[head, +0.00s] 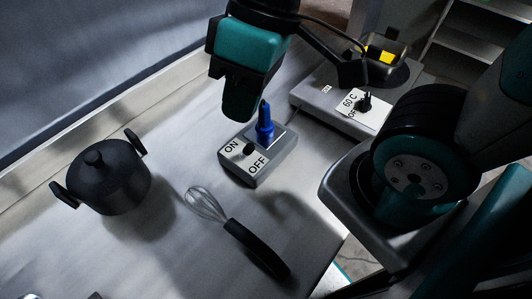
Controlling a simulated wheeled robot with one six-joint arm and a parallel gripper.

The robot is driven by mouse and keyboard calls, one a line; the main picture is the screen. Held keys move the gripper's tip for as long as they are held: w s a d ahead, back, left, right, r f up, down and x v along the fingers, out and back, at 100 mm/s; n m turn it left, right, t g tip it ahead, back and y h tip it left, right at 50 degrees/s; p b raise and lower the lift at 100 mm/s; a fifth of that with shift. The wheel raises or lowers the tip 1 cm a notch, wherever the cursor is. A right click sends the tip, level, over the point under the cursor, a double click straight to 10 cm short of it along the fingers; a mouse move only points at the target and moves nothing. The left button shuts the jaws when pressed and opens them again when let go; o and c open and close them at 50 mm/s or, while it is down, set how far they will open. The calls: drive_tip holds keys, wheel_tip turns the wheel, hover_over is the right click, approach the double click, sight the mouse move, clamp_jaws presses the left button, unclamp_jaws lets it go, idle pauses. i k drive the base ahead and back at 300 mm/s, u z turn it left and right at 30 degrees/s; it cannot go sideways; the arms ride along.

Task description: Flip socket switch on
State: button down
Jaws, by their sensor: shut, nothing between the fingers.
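The socket box (247,175) is grey and lies on the metal counter, with ON and OFF labels on its top. A small dark round switch (249,149) sits between the two labels; which way it is set I cannot tell. A blue plug (265,122) stands upright in the socket box beside the switch. My gripper (240,112) is shut and empty. It points down just behind the socket box, by the ON side and left of the plug; whether it touches the box I cannot tell.
A griddle (310,95) with a knob (364,103), a 60 C label and a yellow item (379,55) stands at the back right. A black pot (112,180) is at the left. A whisk (247,240) lies in front of the socket box. The counter between pot and box is clear.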

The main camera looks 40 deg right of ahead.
sight(248, 149)
drive_tip(key=z, duration=0.2)
drive_tip(key=k, duration=0.65)
drive_tip(key=z, duration=0.45)
